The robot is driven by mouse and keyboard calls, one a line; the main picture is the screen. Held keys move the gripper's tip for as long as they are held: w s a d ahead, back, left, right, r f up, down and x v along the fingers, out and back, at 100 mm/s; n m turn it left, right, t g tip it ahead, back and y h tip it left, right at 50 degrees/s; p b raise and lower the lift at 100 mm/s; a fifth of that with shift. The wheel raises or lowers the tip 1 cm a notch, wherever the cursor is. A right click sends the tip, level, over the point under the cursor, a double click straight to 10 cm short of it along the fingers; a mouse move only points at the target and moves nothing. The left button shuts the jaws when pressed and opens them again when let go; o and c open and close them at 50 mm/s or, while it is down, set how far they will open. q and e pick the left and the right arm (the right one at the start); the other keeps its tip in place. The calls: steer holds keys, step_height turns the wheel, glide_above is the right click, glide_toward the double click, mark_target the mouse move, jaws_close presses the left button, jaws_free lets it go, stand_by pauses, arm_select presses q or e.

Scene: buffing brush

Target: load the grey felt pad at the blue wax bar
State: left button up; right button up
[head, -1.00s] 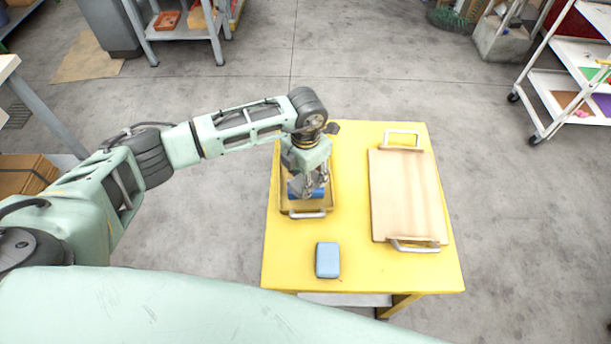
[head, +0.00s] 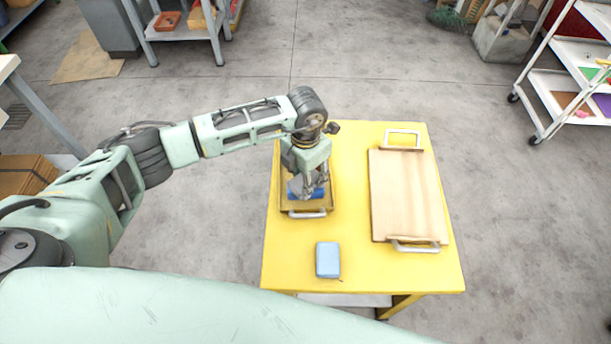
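My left gripper (head: 312,190) points down over the tray (head: 287,206) on the left of the yellow table. It appears shut on a small grey piece, which I take to be the grey felt pad (head: 296,187); the fingers partly cover it. The blue wax bar (head: 318,193) lies in the tray right under the gripper, partly hidden by the pad and fingers. The pad is at the bar, but I cannot tell whether they touch. My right gripper is not in view.
A light blue rounded block (head: 328,260) lies near the front of the yellow table (head: 385,273). A wooden board (head: 405,195) with metal handles at both ends covers much of the right side. Bare tabletop shows between tray and board. A white shelf cart (head: 565,90) stands far right.

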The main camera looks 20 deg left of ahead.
mark_target(301, 185)
arm_select(q)
steer(key=shift+r+p, duration=2.25)
steer(key=shift+r, duration=1.25)
steer(key=shift+r, duration=0.1)
steer(key=shift+r+m, duration=0.25)
steer(key=shift+m, duration=0.15)
steer(key=s+a+r+m, duration=0.2)
steer(key=s+r+m, duration=0.5)
steer(key=m, duration=0.7)
steer(key=s+a+r+m, duration=0.2)
steer(key=s+r+m, duration=0.5)
steer(key=m, duration=0.8)
step_height(301, 185, up, 3)
